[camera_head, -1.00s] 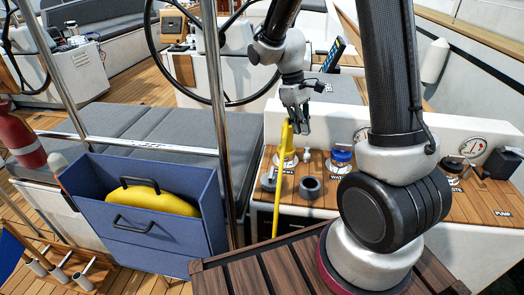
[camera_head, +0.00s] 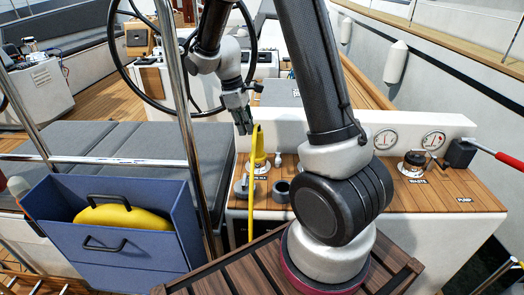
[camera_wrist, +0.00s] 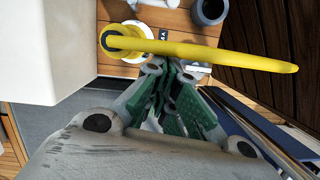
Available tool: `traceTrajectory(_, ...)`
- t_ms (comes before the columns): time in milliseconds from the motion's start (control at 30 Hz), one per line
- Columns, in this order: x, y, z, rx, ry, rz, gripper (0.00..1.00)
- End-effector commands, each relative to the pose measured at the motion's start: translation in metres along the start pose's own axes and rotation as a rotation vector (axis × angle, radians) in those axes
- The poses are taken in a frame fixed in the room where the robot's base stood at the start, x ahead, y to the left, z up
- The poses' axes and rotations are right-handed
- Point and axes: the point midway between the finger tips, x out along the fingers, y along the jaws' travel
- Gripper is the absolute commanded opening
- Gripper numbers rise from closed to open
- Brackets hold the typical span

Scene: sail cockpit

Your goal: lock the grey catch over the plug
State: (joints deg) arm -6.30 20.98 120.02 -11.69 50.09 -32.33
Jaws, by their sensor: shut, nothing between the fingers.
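The yellow plug (camera_head: 257,150) with its yellow cable stands at a pale round socket on the wooden counter. In the wrist view the plug end (camera_wrist: 117,38) sits over the white round base and the cable runs off to the right. I cannot clearly make out the grey catch; a small grey part (camera_head: 241,188) lies beside the socket but I cannot tell if it is the catch. My gripper (camera_head: 243,128) is shut and empty, just left of and above the top of the yellow plug. In the wrist view its green-padded fingers (camera_wrist: 172,78) are just below the cable.
A dark grey ring (camera_head: 281,192) stands on the counter right of the socket. A blue box (camera_head: 110,247) with a yellow bundle stands at left. A steel post (camera_head: 178,95) and the steering wheel are near my arm. Gauges and a red-handled pump (camera_head: 462,152) are at right.

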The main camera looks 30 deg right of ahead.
Motion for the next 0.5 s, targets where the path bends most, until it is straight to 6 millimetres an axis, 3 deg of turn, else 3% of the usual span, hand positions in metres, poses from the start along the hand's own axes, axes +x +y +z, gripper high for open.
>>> traceTrajectory(167, 0.018, 0.000, 0.001, 0.000, -0.003, -0.002, 0.00)
traceTrajectory(500, 0.090, -0.001, 0.001, 0.000, -0.005, -0.004, 0.00)
